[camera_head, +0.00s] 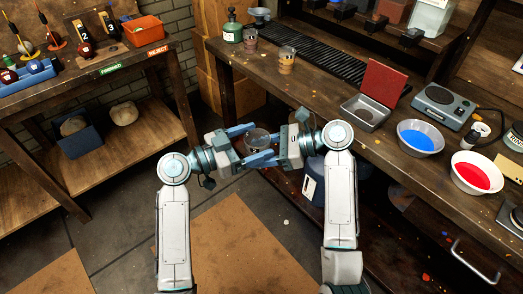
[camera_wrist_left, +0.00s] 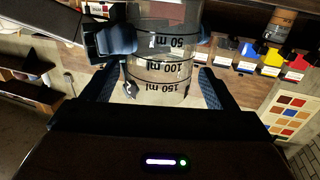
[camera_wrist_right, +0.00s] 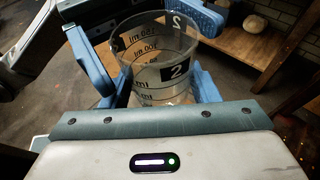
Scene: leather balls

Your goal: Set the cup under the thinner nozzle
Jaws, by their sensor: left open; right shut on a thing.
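The cup is a clear measuring cup with black ml marks and a "2" label. In the head view the cup (camera_head: 258,138) is held in the air between my two grippers, in front of the benches. My right gripper (camera_head: 273,146) is shut on it; in the right wrist view the cup (camera_wrist_right: 160,62) sits between the blue fingers and looks empty. My left gripper (camera_head: 249,145) is open, with its fingers on either side of the cup in the left wrist view (camera_wrist_left: 160,65).
The left bench carries an orange tray (camera_head: 143,31). Open floor lies between.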

